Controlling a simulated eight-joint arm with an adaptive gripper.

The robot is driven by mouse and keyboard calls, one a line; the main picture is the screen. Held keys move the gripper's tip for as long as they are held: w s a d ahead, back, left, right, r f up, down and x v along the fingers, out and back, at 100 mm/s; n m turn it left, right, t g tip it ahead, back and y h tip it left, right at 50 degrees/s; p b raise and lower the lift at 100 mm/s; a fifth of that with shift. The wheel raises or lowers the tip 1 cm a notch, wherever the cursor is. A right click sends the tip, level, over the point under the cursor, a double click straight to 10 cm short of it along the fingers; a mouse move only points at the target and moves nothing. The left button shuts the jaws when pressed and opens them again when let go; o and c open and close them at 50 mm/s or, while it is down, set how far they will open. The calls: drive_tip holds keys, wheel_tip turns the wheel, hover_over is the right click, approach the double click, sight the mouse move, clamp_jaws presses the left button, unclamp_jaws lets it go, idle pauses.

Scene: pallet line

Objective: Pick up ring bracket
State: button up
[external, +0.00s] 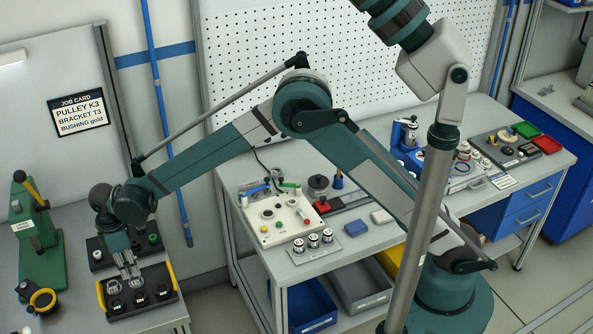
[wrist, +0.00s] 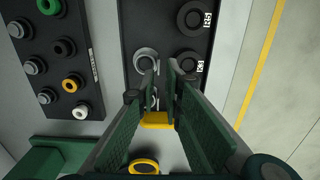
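A light grey ring-shaped part (wrist: 146,54), which looks like the ring bracket, lies in the black tray (wrist: 160,20) in the wrist view. Its lower right side is close to my fingertips. Another small grey part (wrist: 153,103) shows beyond and between my fingers, mostly hidden. My gripper (wrist: 161,75) is open with a narrow gap and nothing held in it. In the external view my gripper (external: 131,277) points down over the black tray (external: 150,310) with yellow handles. I cannot tell from there whether its tips touch a part.
A second black tray (wrist: 45,100) with several green, yellow and grey parts is on the left. A green press (external: 34,225) stands left of the trays.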

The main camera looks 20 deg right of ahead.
sight(135, 279)
drive_tip(key=shift+w+d+f, duration=0.1)
drive_tip(key=shift+w+f, duration=0.05)
drive_tip(key=shift+f, duration=2.45)
clamp_jaws()
drive_tip(key=shift+r, duration=0.1)
wheel_tip(135, 279, up, 10)
